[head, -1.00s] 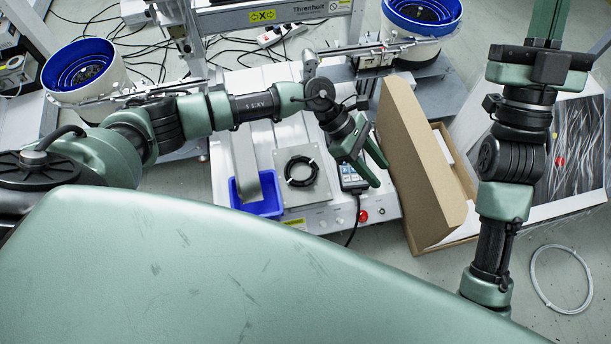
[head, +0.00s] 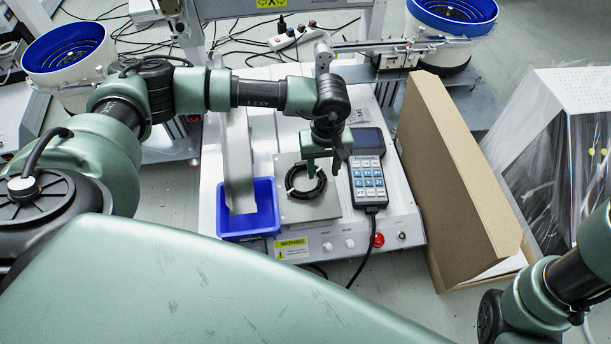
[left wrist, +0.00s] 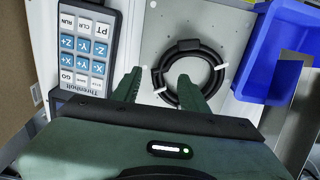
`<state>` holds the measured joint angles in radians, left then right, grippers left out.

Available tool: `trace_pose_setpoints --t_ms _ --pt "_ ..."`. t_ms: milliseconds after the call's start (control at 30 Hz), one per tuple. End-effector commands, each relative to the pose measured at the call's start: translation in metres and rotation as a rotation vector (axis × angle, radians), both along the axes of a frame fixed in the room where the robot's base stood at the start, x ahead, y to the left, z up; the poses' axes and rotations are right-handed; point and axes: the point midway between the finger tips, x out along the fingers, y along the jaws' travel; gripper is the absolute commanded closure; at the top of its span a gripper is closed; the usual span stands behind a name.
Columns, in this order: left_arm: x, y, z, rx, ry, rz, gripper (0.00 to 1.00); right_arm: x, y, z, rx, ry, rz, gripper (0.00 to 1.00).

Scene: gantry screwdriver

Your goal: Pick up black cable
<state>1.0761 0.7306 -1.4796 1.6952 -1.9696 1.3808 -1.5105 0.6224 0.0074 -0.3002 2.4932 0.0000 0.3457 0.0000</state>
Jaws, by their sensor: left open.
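The black cable (head: 297,187) is a coiled ring lying on a grey square plate (head: 325,208) on the white machine. In the left wrist view the coil (left wrist: 206,53) shows with white ties around it. My left gripper (head: 318,172) is open and points down at the right part of the coil. In the left wrist view the fingers (left wrist: 158,92) are apart, one over the coil's ring and one to its left beside it. I cannot tell whether they touch it. My right gripper is out of view; only part of that arm shows at the lower right.
A blue bin (head: 232,226) stands left of the plate with a metal chute (head: 239,165) above it. A keypad pendant (head: 367,176) lies right of the plate, its cable hanging off the front. An open cardboard box (head: 450,165) stands further right.

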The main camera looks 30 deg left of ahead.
Motion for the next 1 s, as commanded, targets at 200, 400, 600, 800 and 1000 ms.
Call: trace_pose_setpoints --t_ms 200,400,600,800,1000 --pt "0.0 0.0 -0.028 -0.001 0.001 0.001 0.56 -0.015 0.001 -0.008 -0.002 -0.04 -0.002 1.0" --pt "0.0 0.0 -0.028 -0.001 0.002 0.001 0.56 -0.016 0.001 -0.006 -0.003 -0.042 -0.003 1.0" --pt "0.0 -0.001 -0.027 -0.002 0.001 0.001 0.93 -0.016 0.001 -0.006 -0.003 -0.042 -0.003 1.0" --pt "0.001 -0.001 -0.027 -0.002 0.001 0.001 1.0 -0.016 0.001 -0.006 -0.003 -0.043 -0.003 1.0" --pt "0.001 -0.001 -0.026 -0.002 0.001 0.001 1.0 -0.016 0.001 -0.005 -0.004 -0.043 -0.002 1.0"
